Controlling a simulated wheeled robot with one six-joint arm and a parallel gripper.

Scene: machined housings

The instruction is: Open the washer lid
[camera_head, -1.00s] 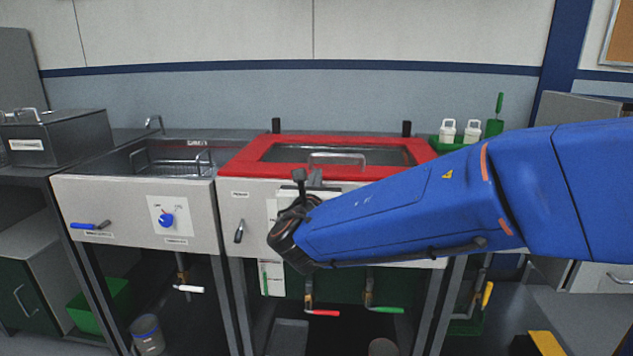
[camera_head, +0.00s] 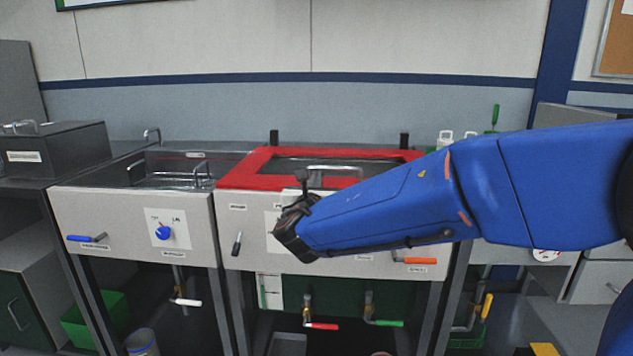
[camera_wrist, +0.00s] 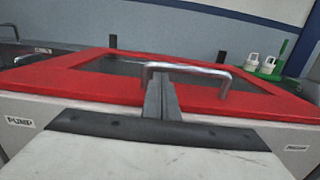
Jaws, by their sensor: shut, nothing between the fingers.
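The washer lid (camera_head: 238,176) is a red frame around a dark window, lying shut on the washer; it also fills the middle of the wrist view (camera_wrist: 70,78). A bent metal bar handle (camera_wrist: 215,72) stands on the lid's front part, and its top shows in the head view (camera_head: 335,168). My gripper (camera_wrist: 161,80) is shut and empty. In the wrist view its fingers point at the left part of the handle and overlap it; I cannot tell whether they touch it. In the head view my arm hides much of the washer's front.
A sink with a wire basket (camera_head: 170,180) stands left of the washer, with a blue knob (camera_head: 163,232) on its front. White bottles and a green brush (camera_wrist: 278,55) stand behind right. An orange lever (camera_head: 415,261) sticks out below my arm. Two dark posts rise behind the lid.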

